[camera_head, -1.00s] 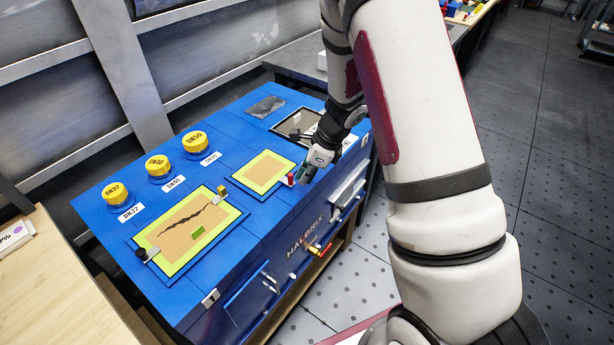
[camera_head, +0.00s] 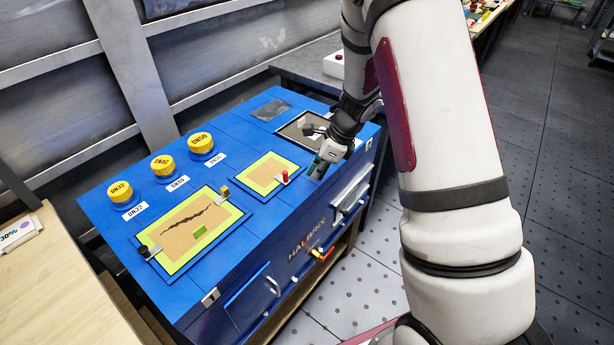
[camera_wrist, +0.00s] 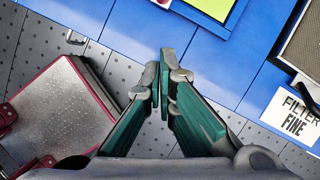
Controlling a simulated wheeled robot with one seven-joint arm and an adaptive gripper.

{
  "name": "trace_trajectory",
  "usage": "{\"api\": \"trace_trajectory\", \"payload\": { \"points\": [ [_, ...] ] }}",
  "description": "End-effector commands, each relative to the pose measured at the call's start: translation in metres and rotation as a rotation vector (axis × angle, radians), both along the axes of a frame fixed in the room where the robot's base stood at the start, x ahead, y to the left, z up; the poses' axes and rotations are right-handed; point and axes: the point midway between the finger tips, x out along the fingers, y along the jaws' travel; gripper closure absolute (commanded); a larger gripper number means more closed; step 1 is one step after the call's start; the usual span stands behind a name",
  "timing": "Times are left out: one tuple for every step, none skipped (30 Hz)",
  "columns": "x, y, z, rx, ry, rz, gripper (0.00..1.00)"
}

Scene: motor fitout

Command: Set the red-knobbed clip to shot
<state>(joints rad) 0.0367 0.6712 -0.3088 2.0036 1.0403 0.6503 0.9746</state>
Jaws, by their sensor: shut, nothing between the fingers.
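Several yellow caps (camera_head: 163,165) stand along the back. A filter frame (camera_head: 301,128) lies behind my gripper. The cabinet front has handles; perforated floor (camera_head: 365,275) lies before it.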

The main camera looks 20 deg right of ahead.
Motion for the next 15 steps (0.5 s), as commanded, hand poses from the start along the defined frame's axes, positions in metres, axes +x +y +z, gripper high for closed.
{"api": "trace_trajectory", "payload": {
  "points": [
    [-0.001,-0.002,0.015,-0.001,-0.009,0.003,1.00],
    [-0.002,-0.003,0.021,0.000,-0.009,0.005,1.00],
    [-0.004,-0.007,0.029,0.000,-0.008,0.003,1.00],
    [-0.005,-0.009,0.035,-0.002,-0.008,0.003,1.00],
    [-0.007,-0.011,0.040,0.000,-0.008,0.003,1.00],
    [-0.008,-0.013,0.047,-0.001,-0.007,0.004,1.00],
    [-0.009,-0.014,0.052,0.000,-0.008,0.004,1.00],
    [-0.010,-0.016,0.056,-0.001,-0.006,0.003,1.00],
    [-0.012,-0.018,0.062,0.000,-0.005,0.003,1.00],
    [-0.012,-0.019,0.065,-0.001,-0.006,0.003,1.00],
    [-0.013,-0.020,0.068,-0.001,-0.006,0.003,1.00],
    [-0.014,-0.021,0.072,0.000,-0.004,0.004,1.00],
    [-0.014,-0.022,0.074,0.000,-0.003,0.004,1.00],
    [-0.015,-0.022,0.076,0.001,-0.004,0.003,1.00],
    [-0.015,-0.023,0.077,0.001,-0.004,0.003,1.00]
  ]
}}
